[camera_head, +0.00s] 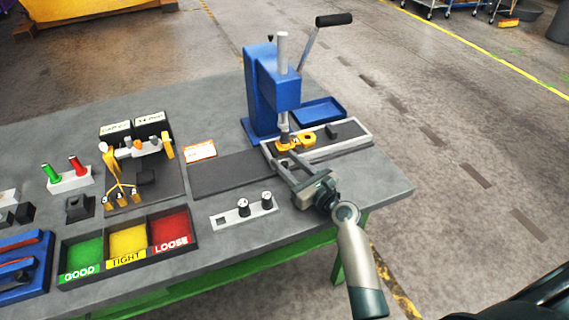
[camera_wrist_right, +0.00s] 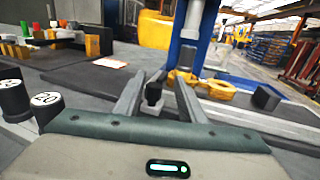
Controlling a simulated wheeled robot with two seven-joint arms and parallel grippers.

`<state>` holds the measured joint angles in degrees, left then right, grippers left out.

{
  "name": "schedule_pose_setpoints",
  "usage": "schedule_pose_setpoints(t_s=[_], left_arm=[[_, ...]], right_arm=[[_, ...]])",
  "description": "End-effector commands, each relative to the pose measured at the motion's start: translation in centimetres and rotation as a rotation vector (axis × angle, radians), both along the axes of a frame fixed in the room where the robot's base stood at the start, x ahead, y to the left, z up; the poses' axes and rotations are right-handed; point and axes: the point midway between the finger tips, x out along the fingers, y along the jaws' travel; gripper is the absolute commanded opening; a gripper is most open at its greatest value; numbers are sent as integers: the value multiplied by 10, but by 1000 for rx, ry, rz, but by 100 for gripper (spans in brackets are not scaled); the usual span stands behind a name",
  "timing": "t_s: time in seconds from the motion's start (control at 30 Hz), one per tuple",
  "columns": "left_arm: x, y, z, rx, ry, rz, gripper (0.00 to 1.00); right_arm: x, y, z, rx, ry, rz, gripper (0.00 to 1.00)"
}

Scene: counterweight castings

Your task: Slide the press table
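The blue press (camera_head: 262,88) stands at the right of the workbench, with a black-handled lever (camera_head: 333,20) and a grey vertical ram. The press table, a light grey framed slide (camera_head: 350,146), lies under the ram. A yellow-orange casting (camera_head: 307,138) sits on it near the ram and also shows in the wrist view (camera_wrist_right: 217,89). My right gripper (camera_head: 280,150) is at the table's front left end, fingers apart. In the wrist view, a small dark knob (camera_wrist_right: 153,94) appears between the fingers (camera_wrist_right: 165,88); contact is unclear. My left gripper is not in view.
A dark flat strip (camera_head: 232,176) extends left of the press table and looks clear. A pale gauge block with two round plugs (camera_head: 244,209) lies in front. Left are GOOD, TIGHT and LOOSE bins (camera_head: 128,242). A blue tray (camera_head: 318,110) sits behind the table.

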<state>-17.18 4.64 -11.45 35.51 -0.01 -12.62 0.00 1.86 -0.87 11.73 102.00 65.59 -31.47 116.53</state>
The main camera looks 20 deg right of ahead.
Motion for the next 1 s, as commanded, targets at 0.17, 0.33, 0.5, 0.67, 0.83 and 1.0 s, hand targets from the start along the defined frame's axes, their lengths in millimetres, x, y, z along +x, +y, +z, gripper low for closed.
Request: schedule_pose_setpoints(t_s=[0.17, 0.33, 0.5, 0.67, 0.83, 1.0], left_arm=[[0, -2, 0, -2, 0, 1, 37], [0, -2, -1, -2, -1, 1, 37], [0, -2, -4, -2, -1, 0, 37], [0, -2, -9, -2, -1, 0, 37], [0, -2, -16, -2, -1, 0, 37], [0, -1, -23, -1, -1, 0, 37]], right_arm=[[0, 2, -1, 2, 2, 3, 37], [-4, 1, -2, 1, 2, 3, 37], [-16, -3, -3, 2, 3, 3, 37], [-39, -10, -4, 0, 3, 3, 37], [-71, -21, -5, 0, 4, 2, 37], [-104, -31, -5, -1, 3, 1, 37]])
